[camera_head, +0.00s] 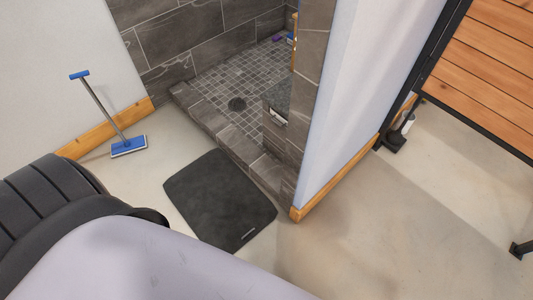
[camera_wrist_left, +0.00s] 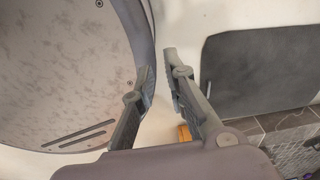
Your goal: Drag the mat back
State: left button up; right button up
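The dark grey mat (camera_head: 215,198) lies flat on the concrete floor, just outside the tiled shower's raised curb. It has rounded corners and a small light label near its near corner. In the left wrist view the mat (camera_wrist_left: 258,72) fills the right side. My left gripper (camera_wrist_left: 158,72) has its fingers apart, with bare floor showing between them. In that picture it is left of the mat, and nothing is held. The head view does not show the left fingertips. My right gripper is in neither view.
A blue-headed squeegee mop (camera_head: 128,146) leans at the left wall. The shower curb (camera_head: 215,125) borders the mat's far side. A white wall (camera_head: 365,90) with wooden trim ends right of it. A slatted wooden bench (camera_head: 485,60) is at upper right. Floor (camera_head: 370,245) at lower right is clear.

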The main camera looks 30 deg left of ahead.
aim_at(223, 207)
jog(key=i+l, duration=0.1)
jog(key=l, duration=0.25)
jog(key=i+l, duration=0.1)
jog(key=l, duration=0.2)
jog(key=i+l, duration=0.1)
jog(key=l, duration=0.25)
jog(key=i+l, duration=0.15)
jog(key=l, duration=0.2)
jog(key=u, duration=1.9)
